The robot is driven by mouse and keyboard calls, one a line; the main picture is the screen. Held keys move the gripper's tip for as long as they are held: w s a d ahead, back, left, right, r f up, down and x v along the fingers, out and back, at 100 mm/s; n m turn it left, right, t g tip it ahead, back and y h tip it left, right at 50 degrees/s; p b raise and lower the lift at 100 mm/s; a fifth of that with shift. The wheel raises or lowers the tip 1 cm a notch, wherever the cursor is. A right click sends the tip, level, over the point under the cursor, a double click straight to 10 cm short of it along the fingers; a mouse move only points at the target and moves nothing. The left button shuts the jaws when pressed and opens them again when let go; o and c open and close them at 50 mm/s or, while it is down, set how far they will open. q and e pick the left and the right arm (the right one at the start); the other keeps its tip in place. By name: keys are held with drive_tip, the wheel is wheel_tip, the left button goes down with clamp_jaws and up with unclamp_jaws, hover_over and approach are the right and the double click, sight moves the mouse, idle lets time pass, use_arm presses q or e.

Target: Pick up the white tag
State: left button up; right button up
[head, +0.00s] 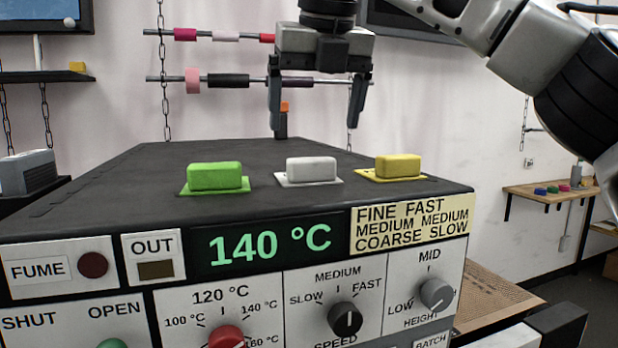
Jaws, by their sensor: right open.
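The white tag (311,170) is a small block on a thin pale base, lying on the dark top of the machine (120,172). It sits between a green tag (215,177) on the left and a yellow tag (398,167) on the right. My right gripper (315,125) points down above and behind the white tag, in the upper middle of the head view. Its two fingers are wide apart with nothing held between them. My left gripper is not in view.
Rods with coloured rolls (228,81) hang on chains behind. A wall shelf (550,194) with small coloured pieces is at the right. The machine top around the tags is clear.

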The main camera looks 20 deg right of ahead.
sight(310, 159)
drive_tip(key=x, duration=0.3)
drive_tip(key=shift+w+f, duration=0.1)
drive_tip(key=x, duration=0.3)
drive_tip(key=shift+w+f+p, duration=0.2)
drive_tip(key=shift+f+p, duration=0.1)
drive_tip(key=shift+p, duration=0.05)
drive_tip(key=shift+w+f, duration=0.2)
drive_tip(key=shift+f, duration=0.25)
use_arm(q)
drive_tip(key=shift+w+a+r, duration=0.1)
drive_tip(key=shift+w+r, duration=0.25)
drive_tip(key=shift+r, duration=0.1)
use_arm(e)
drive_tip(key=c, duration=1.1)
